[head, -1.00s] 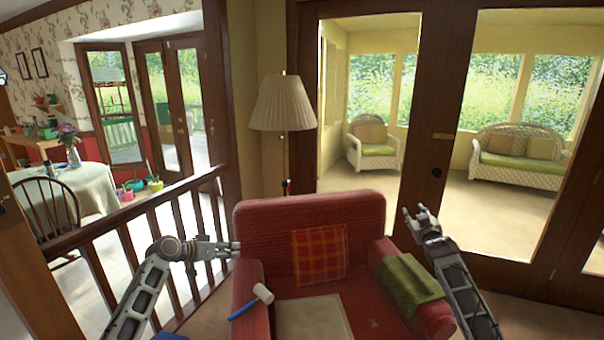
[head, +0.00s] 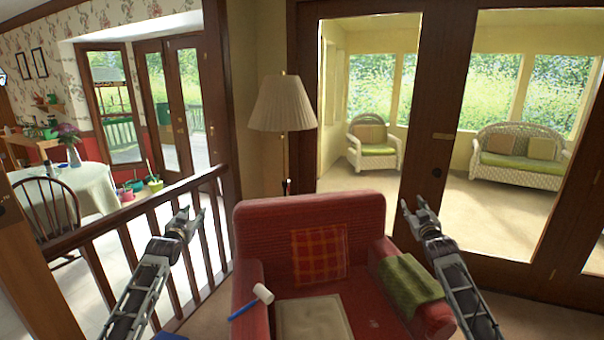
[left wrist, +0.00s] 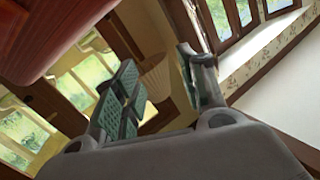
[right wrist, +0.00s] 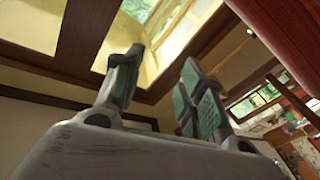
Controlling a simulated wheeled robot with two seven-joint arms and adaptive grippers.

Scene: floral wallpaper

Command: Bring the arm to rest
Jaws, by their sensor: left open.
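My left gripper (head: 193,220) is raised to the left of the red armchair, in front of the wooden railing, fingers pointing up. In the left wrist view its fingers (left wrist: 160,90) stand apart with nothing between them. My right gripper (head: 416,205) is raised to the right of the armchair, in front of the dark door frame, also pointing up. In the right wrist view its fingers (right wrist: 155,85) are spread and empty. Neither gripper touches anything that I can see.
The red armchair (head: 255,225) stands between my arms. On it are a plaid cushion (head: 319,254), a white-headed mallet (head: 262,294), a beige pad (head: 312,318) and a green cloth (head: 408,285). A wooden railing (head: 110,222) runs at the left. A lamp (head: 283,103) stands behind the chair.

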